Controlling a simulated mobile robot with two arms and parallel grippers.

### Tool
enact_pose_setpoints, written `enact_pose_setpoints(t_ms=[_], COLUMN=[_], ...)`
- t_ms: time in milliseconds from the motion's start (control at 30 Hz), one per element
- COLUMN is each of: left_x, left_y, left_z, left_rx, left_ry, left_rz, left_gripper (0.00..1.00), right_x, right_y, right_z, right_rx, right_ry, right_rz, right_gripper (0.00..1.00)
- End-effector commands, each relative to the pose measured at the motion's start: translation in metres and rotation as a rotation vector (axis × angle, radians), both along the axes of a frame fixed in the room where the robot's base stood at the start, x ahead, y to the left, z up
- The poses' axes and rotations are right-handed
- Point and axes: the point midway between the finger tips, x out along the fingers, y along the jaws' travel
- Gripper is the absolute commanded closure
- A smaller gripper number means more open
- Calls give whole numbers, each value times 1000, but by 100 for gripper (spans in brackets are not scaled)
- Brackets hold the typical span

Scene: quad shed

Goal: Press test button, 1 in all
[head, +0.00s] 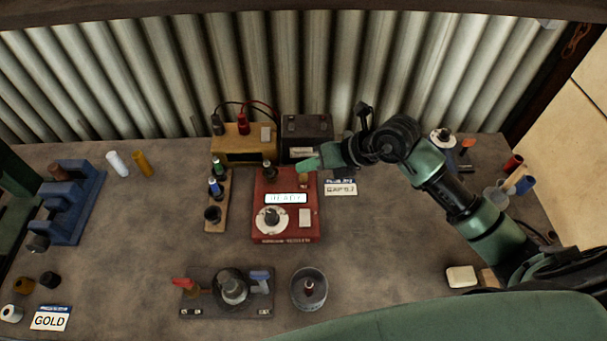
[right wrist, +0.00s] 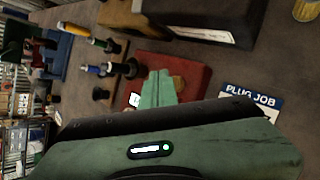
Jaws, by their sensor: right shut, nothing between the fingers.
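The red tester box (head: 262,196) stands mid-table with a lit display (head: 286,198) that reads READY. In the right wrist view the fingertips (right wrist: 157,78) hide part of the box; contact cannot be told. My left gripper is not in view.
Behind the box stand a yellow-brown unit (head: 232,148) with cables and a dark box (head: 306,128). A wooden rack (head: 222,215) of plugs is at its left. A dark fixture (head: 200,305) and round dish (head: 309,288) lie in front.

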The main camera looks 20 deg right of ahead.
Motion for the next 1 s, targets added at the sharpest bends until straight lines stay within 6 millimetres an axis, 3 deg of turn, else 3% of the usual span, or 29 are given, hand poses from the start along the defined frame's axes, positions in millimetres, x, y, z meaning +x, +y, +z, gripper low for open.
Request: enact_pose_setpoints(t_ms=[1000], left_x=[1], left_y=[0], left_z=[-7], left_rx=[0], left_ry=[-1], left_rz=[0], left_gripper=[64], right_x=[0], right_y=[0], right_z=[-9], right_rx=[0], right_ry=[0], right_rz=[0], right_gripper=[100])
